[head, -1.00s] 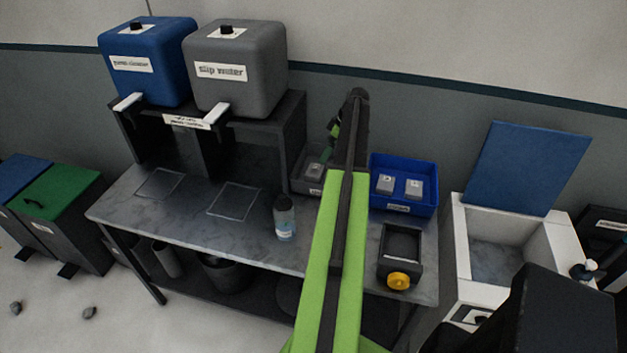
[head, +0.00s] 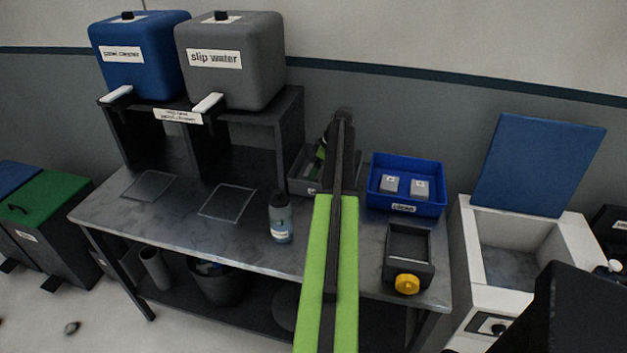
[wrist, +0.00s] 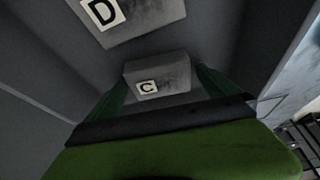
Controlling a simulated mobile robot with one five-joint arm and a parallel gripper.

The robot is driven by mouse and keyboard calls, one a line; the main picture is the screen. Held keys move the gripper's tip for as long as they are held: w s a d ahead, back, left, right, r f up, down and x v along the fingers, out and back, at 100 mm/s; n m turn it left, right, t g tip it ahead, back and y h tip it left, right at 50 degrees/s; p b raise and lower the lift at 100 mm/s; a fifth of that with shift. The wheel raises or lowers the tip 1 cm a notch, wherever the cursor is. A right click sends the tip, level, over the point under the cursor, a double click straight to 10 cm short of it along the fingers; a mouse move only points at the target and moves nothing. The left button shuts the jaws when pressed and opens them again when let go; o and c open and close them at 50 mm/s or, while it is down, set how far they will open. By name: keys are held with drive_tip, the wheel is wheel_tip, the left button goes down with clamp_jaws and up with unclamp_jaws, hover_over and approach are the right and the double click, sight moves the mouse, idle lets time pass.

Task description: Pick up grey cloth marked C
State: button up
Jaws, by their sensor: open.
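The grey cloth marked C (wrist: 158,76) is a small folded block in the wrist view, lying in a grey bin (wrist: 45,100). My gripper (wrist: 163,90) is open, with one green finger at each side of cloth C. I cannot tell whether the fingers touch it. A second grey block marked D (wrist: 130,18) lies beyond it in the same bin. In the head view, my gripper (head: 322,155) reaches into the grey bin (head: 298,186). My arm and gripper hide the blocks inside it there.
A blue bin (head: 405,208) with two grey blocks stands right of the grey bin. A spray bottle (head: 280,220) stands to the left, and a dark box with a yellow knob (head: 407,284) is in front of the blue bin. The bench's left part is mostly clear.

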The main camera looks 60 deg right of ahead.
drive_tip(key=shift+r, duration=0.1)
drive_tip(key=c, duration=1.3)
wheel_tip(320, 180, up, 5)
drive_tip(key=p, duration=0.5)
drive_tip(key=s+r+p, duration=0.2)
drive_tip(key=s, duration=0.2)
drive_tip(key=s+r+p, duration=0.2)
drive_tip(key=s, duration=0.1)
drive_tip(key=s+r+p, duration=0.2)
drive_tip(key=s, duration=0.2)
drive_tip(key=shift+s+a, duration=0.25)
drive_tip(key=shift+s, duration=0.1)
